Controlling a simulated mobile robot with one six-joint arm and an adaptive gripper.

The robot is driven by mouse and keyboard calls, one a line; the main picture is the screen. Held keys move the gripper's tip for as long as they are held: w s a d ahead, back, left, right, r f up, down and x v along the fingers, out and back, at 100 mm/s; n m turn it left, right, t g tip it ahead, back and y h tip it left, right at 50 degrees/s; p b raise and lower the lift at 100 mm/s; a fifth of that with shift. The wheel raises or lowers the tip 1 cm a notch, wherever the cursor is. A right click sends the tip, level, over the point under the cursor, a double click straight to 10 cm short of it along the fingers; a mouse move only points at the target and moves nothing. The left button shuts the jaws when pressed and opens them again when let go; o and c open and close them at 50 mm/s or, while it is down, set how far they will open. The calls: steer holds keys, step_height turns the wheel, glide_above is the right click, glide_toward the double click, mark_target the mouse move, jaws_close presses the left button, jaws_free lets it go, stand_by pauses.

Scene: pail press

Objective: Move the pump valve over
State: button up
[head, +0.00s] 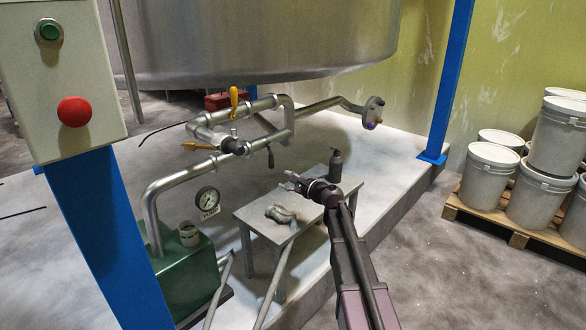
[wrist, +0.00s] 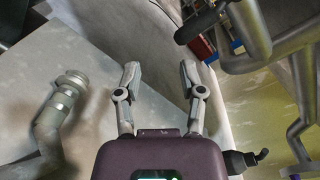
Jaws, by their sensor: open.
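Steel pipework (head: 172,187) rises from the green pump (head: 190,275) and runs below the large tank. I cannot tell for sure which of these is the pump valve. My gripper (head: 289,181) is open and empty, above the small table and below and right of the pipes. In the wrist view its two fingers (wrist: 160,72) are apart with nothing between them. A black grip (wrist: 200,22) shows beyond them, upper right.
A small grey table (head: 250,222) holds a metal fitting (head: 280,214), also in the wrist view (wrist: 62,103), and a dark bottle (head: 336,165). A pressure gauge (head: 208,200) stands by the pump. A post with a red button (head: 74,111) is at left; white pails (head: 490,175) stand right.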

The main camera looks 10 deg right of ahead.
mark_target(273, 166)
steer(key=shift+w+d+r+m+t, duration=0.3)
steer(key=shift+w+r+m, duration=0.1)
steer(key=shift+w, duration=0.15)
steer(key=shift+w+d+r+m+t, duration=0.2)
steer(key=shift+w+d+r+m, duration=0.1)
steer(key=shift+w+m, duration=0.15)
steer(key=shift+w, duration=0.1)
steer(key=shift+x, duration=4.05)
steer(key=shift+d+f, duration=0.1)
steer(key=shift+f, duration=0.05)
steer(key=c, duration=0.5)
